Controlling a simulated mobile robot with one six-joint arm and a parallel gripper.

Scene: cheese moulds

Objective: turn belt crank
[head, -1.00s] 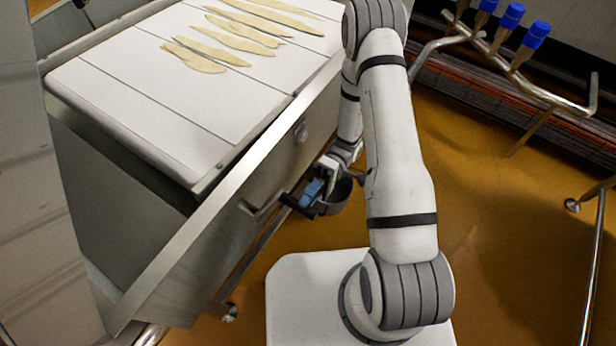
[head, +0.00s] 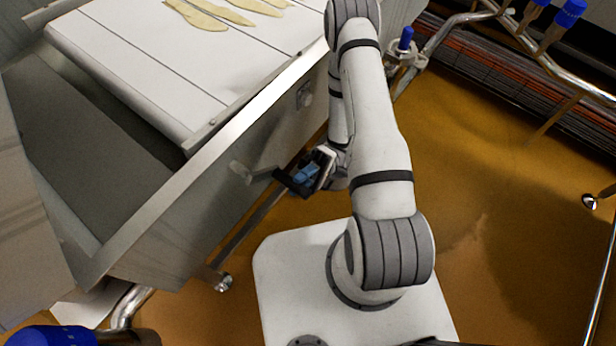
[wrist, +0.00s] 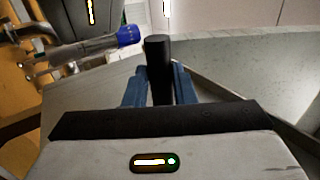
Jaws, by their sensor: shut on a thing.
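The crank's black upright handle (wrist: 158,68) stands between the two blue fingers of my gripper (wrist: 160,88) in the wrist view. The fingers are closed on it from both sides. In the head view my gripper (head: 304,175) is low beside the conveyor's side panel, with its blue fingers partly showing. The rest of the crank is hard to make out. The white belt (head: 150,65) carries several flat pale pieces at its far end.
The conveyor's metal side rail (head: 210,165) runs diagonally beside my arm. A tubular metal rack with blue-capped parts (head: 570,12) stands at the upper right. A blue object (head: 50,336) is at the lower left. The orange floor (head: 490,240) on the right is mostly clear.

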